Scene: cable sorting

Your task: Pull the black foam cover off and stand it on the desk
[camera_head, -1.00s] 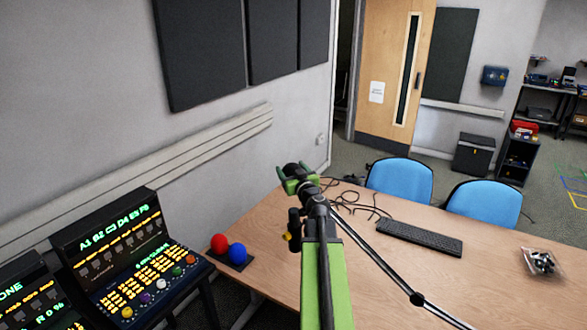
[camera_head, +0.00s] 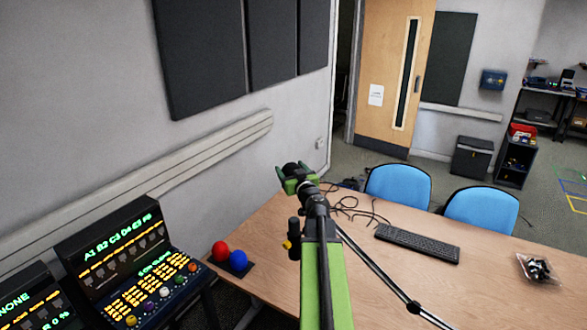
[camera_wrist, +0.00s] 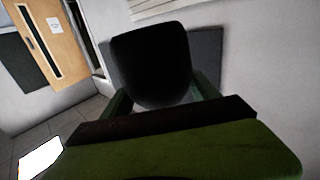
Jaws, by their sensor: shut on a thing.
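The black foam cover (camera_wrist: 150,65) stands between the two green fingers of my gripper in the wrist view. My gripper is shut on the cover. A thin black boom (camera_head: 375,268) runs from beside my arm towards the lower right. I cannot tell whether the cover still touches a microphone. The wooden desk (camera_head: 470,285) lies below and to the right.
A black keyboard (camera_head: 416,243), loose black cables (camera_head: 350,208) and a clear bag (camera_head: 538,267) lie on the desk. Blue chairs (camera_head: 398,186) stand behind. The desk between keyboard and bag is clear.

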